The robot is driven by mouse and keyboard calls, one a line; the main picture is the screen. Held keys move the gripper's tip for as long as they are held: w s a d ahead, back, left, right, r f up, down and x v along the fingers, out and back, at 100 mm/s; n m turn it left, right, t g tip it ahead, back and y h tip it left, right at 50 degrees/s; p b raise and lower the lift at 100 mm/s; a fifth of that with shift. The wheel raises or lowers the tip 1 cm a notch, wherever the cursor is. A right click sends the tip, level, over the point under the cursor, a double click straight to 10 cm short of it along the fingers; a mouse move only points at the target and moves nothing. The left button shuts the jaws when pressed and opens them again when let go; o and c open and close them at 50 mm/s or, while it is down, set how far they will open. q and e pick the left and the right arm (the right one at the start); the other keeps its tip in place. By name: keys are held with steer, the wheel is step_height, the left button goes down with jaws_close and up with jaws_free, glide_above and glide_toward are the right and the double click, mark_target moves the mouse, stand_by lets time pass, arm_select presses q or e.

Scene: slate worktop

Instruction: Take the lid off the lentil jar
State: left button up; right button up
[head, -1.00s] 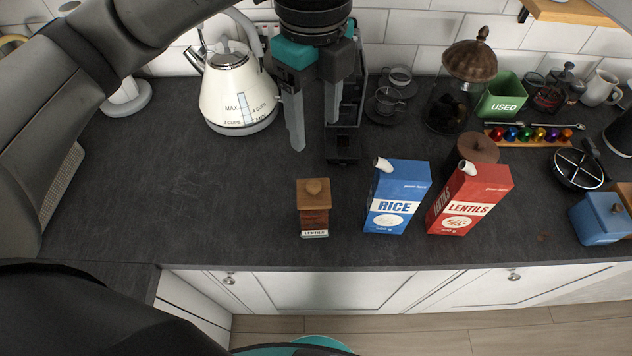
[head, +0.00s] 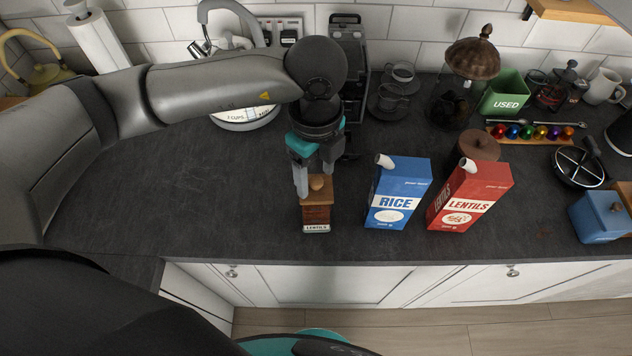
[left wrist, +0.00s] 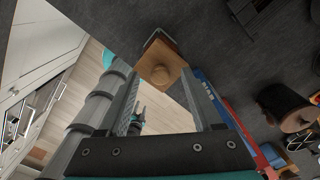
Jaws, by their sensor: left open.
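In the left wrist view the lid (left wrist: 163,70) and knob lie between and just beyond the open fingers, with nothing held. A small dark and teal part, perhaps my right gripper (left wrist: 139,116), shows far below; its state is unclear.
A blue rice carton (head: 397,195) stands close right of the jar, with a red lentils carton (head: 468,197) beyond it. The worktop left of the jar is clear.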

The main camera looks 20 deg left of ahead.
arm_select(q)
steer(key=shift+f, duration=0.65)
jaws_close()
